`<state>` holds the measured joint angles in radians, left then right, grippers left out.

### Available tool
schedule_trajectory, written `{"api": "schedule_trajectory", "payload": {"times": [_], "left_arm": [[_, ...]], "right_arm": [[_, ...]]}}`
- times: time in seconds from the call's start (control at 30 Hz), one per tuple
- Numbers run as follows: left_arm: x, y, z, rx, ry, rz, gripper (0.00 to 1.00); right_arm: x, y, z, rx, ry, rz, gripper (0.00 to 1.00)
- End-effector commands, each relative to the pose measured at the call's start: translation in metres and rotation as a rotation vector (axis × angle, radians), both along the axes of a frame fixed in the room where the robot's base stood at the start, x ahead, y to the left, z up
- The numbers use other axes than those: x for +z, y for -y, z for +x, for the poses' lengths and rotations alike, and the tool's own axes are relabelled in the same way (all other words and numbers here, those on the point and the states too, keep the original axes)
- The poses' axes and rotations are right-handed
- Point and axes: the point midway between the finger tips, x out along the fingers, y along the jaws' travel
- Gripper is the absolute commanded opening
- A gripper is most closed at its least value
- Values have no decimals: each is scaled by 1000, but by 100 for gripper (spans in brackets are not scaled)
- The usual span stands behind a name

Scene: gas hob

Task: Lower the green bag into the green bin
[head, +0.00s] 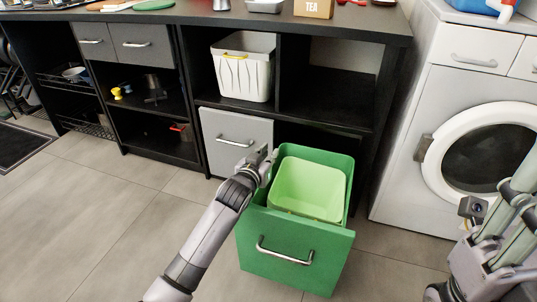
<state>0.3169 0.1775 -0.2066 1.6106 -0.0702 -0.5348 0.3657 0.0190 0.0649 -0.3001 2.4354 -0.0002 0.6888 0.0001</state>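A green drawer front (292,252) with a metal handle stands pulled out under the counter. Inside its green walls sits a light green, open-topped bin (307,190). The bin looks empty. I cannot make out a separate green bag anywhere in view. My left gripper (266,158) is at the left rim of the pulled-out green drawer, close to or touching it. Its fingers are small and partly hidden, so I cannot tell whether they are open or hold anything. My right arm is folded at the lower right edge, and its fingers cannot be made out clearly.
A grey drawer front (237,138) is just left of the green one. A white bin (244,68) stands on the shelf above. A washing machine (465,130) stands to the right. Tiled floor (110,215) is clear at the left. The counter (340,24) overhangs behind.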

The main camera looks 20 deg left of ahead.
Motion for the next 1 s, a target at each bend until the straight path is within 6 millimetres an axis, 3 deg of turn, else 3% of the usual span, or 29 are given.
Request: {"api": "schedule_trajectory", "payload": {"times": [0.1,0.47,0.8,1.0], "left_arm": [[0,0,0,0,0,0,28],[6,0,0,0,2,1,28],[68,0,1,0,5,0,28],[93,0,0,0,1,0,28]], "right_arm": [[0,0,0,0,0,0,32],[0,0,0,0,0,1,32],[0,0,0,0,0,0,32],[0,0,0,0,0,0,32]]}}
